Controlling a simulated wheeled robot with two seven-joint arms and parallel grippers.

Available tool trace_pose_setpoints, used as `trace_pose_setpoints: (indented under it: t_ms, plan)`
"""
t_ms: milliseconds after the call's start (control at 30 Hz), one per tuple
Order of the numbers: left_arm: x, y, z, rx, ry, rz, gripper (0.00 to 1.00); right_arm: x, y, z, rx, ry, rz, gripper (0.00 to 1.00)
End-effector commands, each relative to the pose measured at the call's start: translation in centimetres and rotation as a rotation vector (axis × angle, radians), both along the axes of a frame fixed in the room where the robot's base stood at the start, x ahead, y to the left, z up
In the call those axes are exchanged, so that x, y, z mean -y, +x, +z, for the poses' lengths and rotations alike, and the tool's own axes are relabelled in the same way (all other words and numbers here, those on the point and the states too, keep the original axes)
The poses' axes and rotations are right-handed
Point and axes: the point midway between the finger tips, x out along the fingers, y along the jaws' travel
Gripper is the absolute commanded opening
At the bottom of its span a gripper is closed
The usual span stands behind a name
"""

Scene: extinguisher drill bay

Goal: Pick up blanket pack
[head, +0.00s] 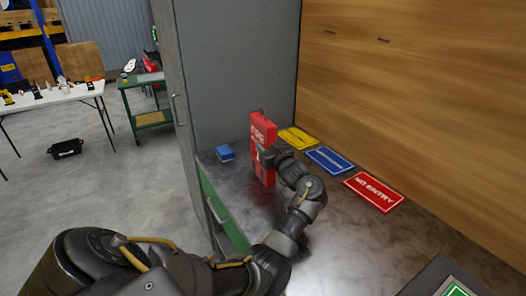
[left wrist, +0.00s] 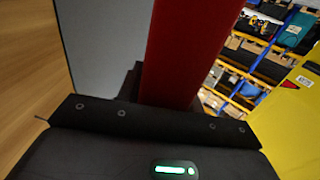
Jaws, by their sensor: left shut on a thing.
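The blanket pack (head: 262,126) is a tall red box with white lettering. It is upright above the dark bench top, near the grey panel at the back. My left gripper (head: 268,157) is shut on it from the right side, and the gripper and wrist hide part of its middle. I cannot tell whether its bottom end touches the bench. In the left wrist view the red pack (left wrist: 183,50) rises from between the black jaws. My right gripper is not in view.
On the bench (head: 330,235) lie a small blue box (head: 225,153), a yellow sign (head: 297,138), a blue sign (head: 330,160) and a red NO ENTRY sign (head: 373,192). A wooden wall (head: 430,90) bounds the right.

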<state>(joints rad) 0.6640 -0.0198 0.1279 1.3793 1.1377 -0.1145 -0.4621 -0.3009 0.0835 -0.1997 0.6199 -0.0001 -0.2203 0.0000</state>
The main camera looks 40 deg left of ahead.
Motion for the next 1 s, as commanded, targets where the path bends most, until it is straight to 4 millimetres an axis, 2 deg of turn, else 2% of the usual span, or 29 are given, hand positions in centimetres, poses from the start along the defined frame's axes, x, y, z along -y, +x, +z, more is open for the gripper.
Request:
trace_pose_setpoints:
  t_ms: [333,567,900,1000]
  plan:
    - [0.0,0.1,0.6,0.004,0.001,0.000,0.00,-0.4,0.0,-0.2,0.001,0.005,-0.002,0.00]
    - [0.0,0.0,3.4,0.008,0.002,0.002,0.00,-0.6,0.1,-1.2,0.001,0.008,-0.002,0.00]
    - [-0.4,-5.5,9.6,0.010,0.002,0.001,0.00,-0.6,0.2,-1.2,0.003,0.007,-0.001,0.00]
    - [-0.5,-7.5,10.2,0.008,0.000,0.001,0.00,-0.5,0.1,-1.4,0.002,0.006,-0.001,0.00]
